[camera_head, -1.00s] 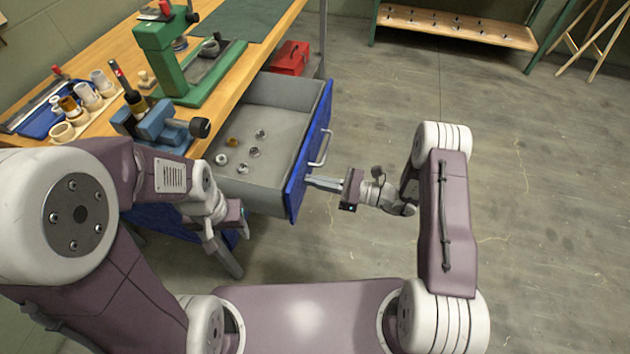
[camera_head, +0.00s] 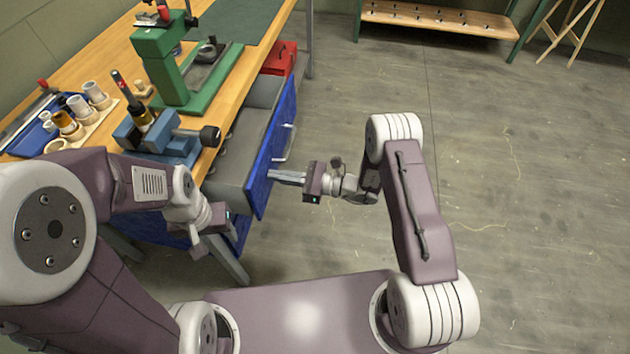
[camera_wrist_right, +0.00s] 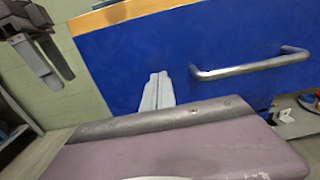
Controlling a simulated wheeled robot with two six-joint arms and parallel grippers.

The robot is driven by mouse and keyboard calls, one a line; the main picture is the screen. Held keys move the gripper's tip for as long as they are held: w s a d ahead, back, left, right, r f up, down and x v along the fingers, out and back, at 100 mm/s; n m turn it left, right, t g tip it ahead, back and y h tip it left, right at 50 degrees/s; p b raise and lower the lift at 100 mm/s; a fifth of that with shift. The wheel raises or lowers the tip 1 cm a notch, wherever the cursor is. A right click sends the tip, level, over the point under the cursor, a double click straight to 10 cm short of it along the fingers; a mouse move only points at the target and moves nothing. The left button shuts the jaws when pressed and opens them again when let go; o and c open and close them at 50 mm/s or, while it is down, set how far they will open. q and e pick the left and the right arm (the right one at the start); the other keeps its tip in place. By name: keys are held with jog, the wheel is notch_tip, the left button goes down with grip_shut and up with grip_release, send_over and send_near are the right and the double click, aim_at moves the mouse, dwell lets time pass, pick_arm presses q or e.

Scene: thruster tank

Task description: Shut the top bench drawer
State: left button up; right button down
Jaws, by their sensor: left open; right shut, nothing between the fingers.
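The top bench drawer (camera_head: 233,180) is grey inside with a blue front, and it is partly open from under the wooden bench top. Its blue front (camera_head: 268,160) carries a silver bar handle (camera_head: 287,142). My right gripper (camera_head: 272,176) is shut, with its fingertips at the blue front below the handle. In the right wrist view the shut fingers (camera_wrist_right: 157,92) point at the blue face, left of the handle (camera_wrist_right: 250,66); I cannot tell whether they touch. My left gripper (camera_head: 228,222) is open and empty near the drawer's near side.
The bench top (camera_head: 111,48) holds a green press (camera_head: 168,62), a blue vise (camera_head: 160,134) and a rack of cylinders (camera_head: 82,120). A red toolbox (camera_head: 280,58) sits beyond the drawer. The floor to the right is clear.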

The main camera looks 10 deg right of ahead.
jog(key=b, duration=0.4)
send_over(232, 182)
jog(key=shift+s+d, duration=0.15)
jog(key=shift+s, duration=0.05)
jog(key=shift+w+a, duration=0.1)
jog(key=shift+a, duration=0.1)
jog(key=shift+r, duration=0.2)
jog(key=shift+r, duration=0.1)
